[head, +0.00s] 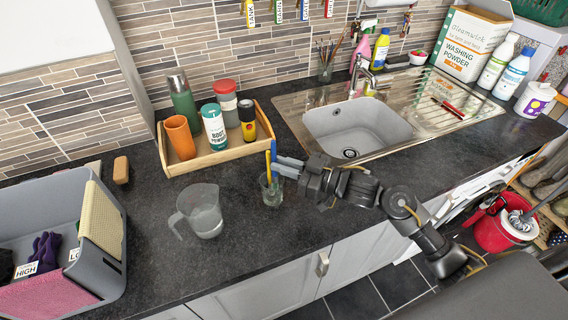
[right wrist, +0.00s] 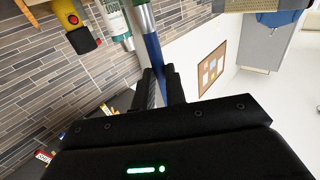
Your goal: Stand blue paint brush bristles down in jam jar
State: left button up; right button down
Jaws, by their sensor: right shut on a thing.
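My right gripper (head: 287,167) is shut on the blue paint brush (head: 273,148), whose handle stands nearly upright over the jam jar's mouth. In the right wrist view the blue handle (right wrist: 154,50) runs between the fingers, with its silver ferrule on the lower side of the grip; the bristles are out of sight. The clear glass jam jar (head: 271,192) stands on the dark worktop just below the fingers. A yellow handle (head: 267,166) rises at the jar beside the blue brush. I cannot tell how far the blue brush reaches into the jar. My left gripper is not in view.
A clear measuring jug (head: 204,214) stands left of the jar. A wooden tray (head: 215,157) with bottles and an orange cup is behind. The sink (head: 345,125) lies at the back right. A grey bin (head: 112,262) is at the left. Worktop in front of the jar is clear.

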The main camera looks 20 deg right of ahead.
jog(key=c, duration=1.4)
grip_release()
jog(key=shift+o, duration=0.2)
jog(key=b+v, duration=0.3)
jog(key=v, duration=0.7)
jog(key=shift+s+d, duration=0.25)
jog(key=shift+d, duration=0.1)
